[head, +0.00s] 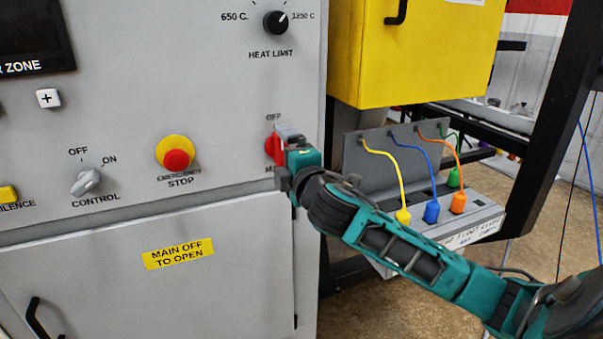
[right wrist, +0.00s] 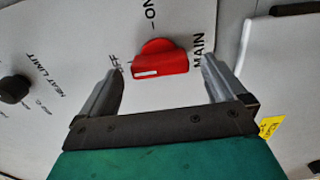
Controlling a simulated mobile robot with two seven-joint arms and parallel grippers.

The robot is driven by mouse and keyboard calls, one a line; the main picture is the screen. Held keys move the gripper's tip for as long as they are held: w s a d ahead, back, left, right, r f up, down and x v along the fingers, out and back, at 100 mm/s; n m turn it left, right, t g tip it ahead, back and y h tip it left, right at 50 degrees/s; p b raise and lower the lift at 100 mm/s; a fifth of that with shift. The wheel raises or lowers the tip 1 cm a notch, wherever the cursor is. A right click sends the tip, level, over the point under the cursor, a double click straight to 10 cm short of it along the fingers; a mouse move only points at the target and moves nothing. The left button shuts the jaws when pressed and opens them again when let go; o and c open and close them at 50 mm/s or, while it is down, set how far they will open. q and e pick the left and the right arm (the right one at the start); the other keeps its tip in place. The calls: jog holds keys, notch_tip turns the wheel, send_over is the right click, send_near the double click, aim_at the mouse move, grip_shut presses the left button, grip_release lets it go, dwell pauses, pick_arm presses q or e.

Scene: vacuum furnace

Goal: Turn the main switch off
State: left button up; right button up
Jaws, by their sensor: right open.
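The red main switch (head: 269,148) is on the grey panel, partly hidden by my right gripper (head: 284,156) in the head view. In the right wrist view the red switch (right wrist: 160,60) shows whole. Its bar lies across the picture, with the white mark on its left end, towards the OFF lettering. ON is printed above it and MAIN to its right. My right gripper (right wrist: 162,68) is open, one finger towards each end of the bar. No finger visibly touches the switch. My left gripper is out of view.
The emergency stop (head: 176,158) and the control knob (head: 86,181) are left of the switch; the heat limit knob (head: 276,22) is above. A yellow box (head: 420,50) and coloured cable plugs (head: 431,211) are at the right. The furnace door (head: 200,285) is below.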

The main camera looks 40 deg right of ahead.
jog(key=b+v, duration=0.1)
jog(key=v, duration=1)
jog(key=shift+f, duration=0.1)
